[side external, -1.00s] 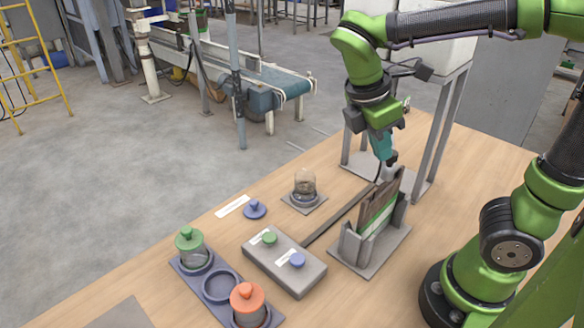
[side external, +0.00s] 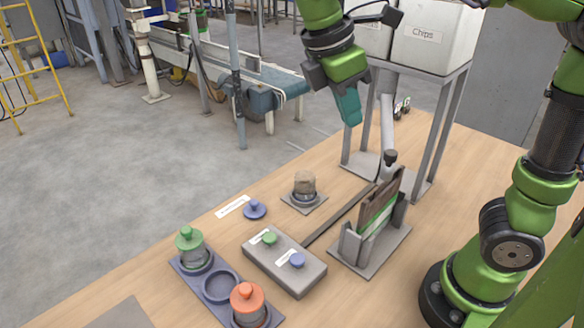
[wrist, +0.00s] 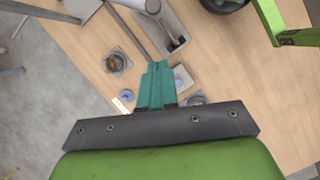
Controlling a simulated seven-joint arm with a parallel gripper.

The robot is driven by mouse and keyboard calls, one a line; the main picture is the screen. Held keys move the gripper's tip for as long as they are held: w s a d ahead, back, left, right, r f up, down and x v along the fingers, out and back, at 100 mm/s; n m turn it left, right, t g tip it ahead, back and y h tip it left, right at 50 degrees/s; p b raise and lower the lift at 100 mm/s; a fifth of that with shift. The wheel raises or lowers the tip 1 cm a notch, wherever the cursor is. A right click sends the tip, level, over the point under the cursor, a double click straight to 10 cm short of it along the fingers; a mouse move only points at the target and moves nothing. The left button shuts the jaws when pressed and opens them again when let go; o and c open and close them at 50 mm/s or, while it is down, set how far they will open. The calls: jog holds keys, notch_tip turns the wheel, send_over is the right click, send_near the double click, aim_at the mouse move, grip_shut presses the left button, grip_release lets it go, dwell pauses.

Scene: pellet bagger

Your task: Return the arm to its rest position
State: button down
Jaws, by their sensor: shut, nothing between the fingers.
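My gripper (side external: 350,108), with teal fingers, hangs in the air above the far side of the table, left of the chute and clear of everything. Its fingers are together and empty. In the wrist view the teal fingers (wrist: 157,70) point down over the table, hiding part of the button box. The brown bag with a green band (side external: 380,212) stands upright in the grey holder (side external: 352,248).
A hopper stand (side external: 455,95) with a white bin marked Chips (side external: 432,40) rises at the back right. A jar (side external: 304,184) sits on a small plate. The button box (side external: 284,264), a blue lid (side external: 255,210) and a jar rack (side external: 221,287) stand in front.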

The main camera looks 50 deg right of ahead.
jog(key=s+d+f+m+t+y, duration=0.1)
jog(key=f+m+t+y, duration=0.2)
jog(key=m, duration=0.5)
jog(key=s+d+f+m+t+y, duration=0.2)
jog(key=f+m+t, duration=0.2)
jog(key=m+t, duration=0.2)
jog(key=m, duration=0.2)
jog(key=shift+s+d+f+m+y, duration=0.3)
jog(key=shift+y, duration=0.1)
